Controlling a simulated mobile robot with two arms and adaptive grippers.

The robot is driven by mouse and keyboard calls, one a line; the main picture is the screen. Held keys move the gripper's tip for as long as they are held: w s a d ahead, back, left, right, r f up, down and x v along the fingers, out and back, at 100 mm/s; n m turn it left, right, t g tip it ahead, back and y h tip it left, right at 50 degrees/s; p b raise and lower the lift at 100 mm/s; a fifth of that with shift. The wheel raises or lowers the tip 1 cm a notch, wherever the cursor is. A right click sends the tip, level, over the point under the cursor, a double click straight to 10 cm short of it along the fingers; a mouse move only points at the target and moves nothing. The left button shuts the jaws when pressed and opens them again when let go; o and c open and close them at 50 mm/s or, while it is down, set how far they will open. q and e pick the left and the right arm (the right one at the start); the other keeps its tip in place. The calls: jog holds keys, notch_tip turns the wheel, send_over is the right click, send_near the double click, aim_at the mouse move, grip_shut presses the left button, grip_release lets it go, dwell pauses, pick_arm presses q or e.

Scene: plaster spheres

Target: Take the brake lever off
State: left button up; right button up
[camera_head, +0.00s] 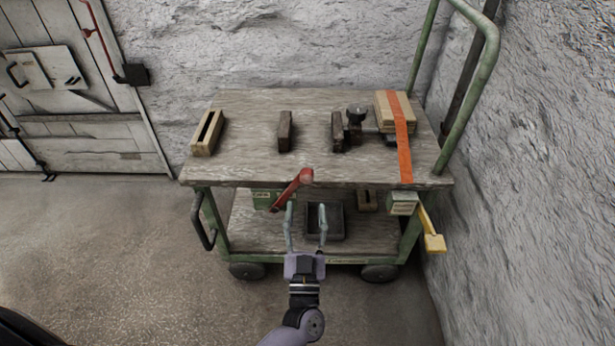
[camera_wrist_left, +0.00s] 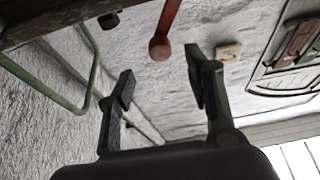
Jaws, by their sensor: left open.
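A red lever (camera_head: 292,189), which I take for the brake lever, slants up from a green box (camera_head: 262,198) at the cart's front edge. Its round end is at the top right. In the left wrist view the red lever (camera_wrist_left: 166,30) hangs in from the top edge, its round end just beyond and between the fingertips. The fingers are apart from the lever. My right gripper is not in view.
The wooden cart top (camera_head: 250,165) holds several blocks, a dark clamp-like device (camera_head: 356,114) and a stack under an orange strap (camera_head: 403,135). A yellow lever (camera_head: 431,232) sticks out at front right. A dark tray (camera_head: 337,222) sits on the lower shelf.

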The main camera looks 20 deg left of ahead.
aim_at(306, 183)
pick_arm(q)
jog(key=x, duration=0.8)
jog(key=shift+f, duration=0.1)
jog(key=shift+b+x, duration=0.3)
jog(key=shift+x, duration=0.45)
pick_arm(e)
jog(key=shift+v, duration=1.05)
pick_arm(q)
jog(key=shift+c, duration=0.3)
jog(key=shift+d, duration=0.1)
grip_shut()
